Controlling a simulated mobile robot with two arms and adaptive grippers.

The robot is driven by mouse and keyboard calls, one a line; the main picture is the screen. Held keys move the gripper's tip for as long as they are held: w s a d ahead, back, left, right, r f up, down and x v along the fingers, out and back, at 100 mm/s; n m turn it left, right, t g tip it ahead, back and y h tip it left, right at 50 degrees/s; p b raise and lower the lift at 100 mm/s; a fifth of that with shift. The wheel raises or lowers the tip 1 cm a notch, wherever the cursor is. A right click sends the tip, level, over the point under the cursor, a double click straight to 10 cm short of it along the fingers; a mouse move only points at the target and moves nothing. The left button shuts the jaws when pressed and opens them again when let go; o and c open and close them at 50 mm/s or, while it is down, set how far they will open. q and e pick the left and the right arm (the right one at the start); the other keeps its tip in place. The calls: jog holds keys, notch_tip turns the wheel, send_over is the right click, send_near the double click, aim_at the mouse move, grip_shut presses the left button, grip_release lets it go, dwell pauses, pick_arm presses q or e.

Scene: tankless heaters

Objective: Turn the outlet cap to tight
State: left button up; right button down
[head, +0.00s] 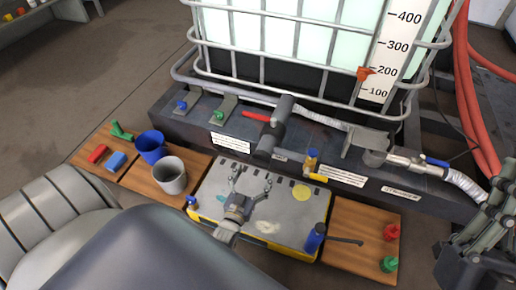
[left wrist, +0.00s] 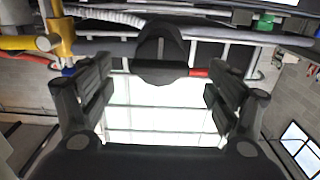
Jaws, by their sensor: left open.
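The black outlet valve sits low on the front of the tank, with a red lever (head: 256,116). The dark round outlet cap (head: 267,147) is at its near end. In the left wrist view the cap (left wrist: 160,70) shows between and beyond my fingers, apart from them. My left gripper (head: 251,178) is open and empty, in front of the cap and above the grey-topped case; its two fingers also show in the left wrist view (left wrist: 160,95). Part of my right gripper (head: 485,225) shows at the right edge; its fingertips are unclear.
The tank (head: 265,40) stands on a black plinth (head: 185,125). A brass valve (head: 312,160) is right of the cap. Blue (head: 150,146) and grey (head: 169,176) buckets stand left.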

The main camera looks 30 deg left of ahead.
pick_arm(q)
jog(key=v, duration=0.6)
jog(key=shift+s+d, duration=0.2)
jog(key=shift+s, duration=0.05)
